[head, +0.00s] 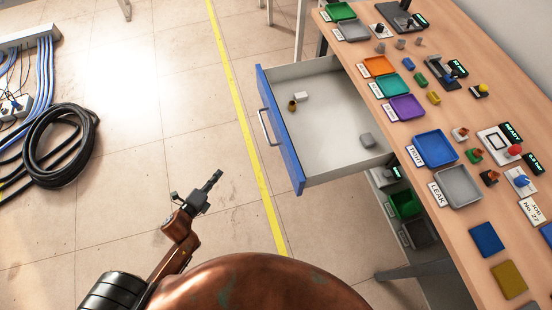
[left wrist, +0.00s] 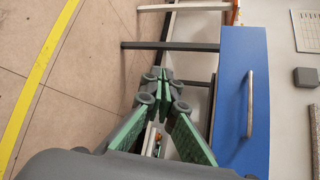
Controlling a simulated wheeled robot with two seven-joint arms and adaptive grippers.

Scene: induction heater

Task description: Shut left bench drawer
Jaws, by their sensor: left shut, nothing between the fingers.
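The left bench drawer (head: 330,115) is pulled out from under the wooden bench, with a blue front (head: 283,140) and a silver bar handle (head: 266,127). My left gripper (head: 214,180) is shut and empty, over the floor to the left of the drawer front and apart from it. In the left wrist view, the gripper's green-sided fingers (left wrist: 165,88) are together. The blue drawer front (left wrist: 238,125) with its handle (left wrist: 250,104) shows just to their right. My right gripper is not in view.
The drawer holds a white block (head: 302,96), a small brass-coloured piece (head: 292,106) and a grey block (head: 367,140). The bench top (head: 455,105) carries several coloured trays and devices. A black cable coil (head: 58,145) lies far left.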

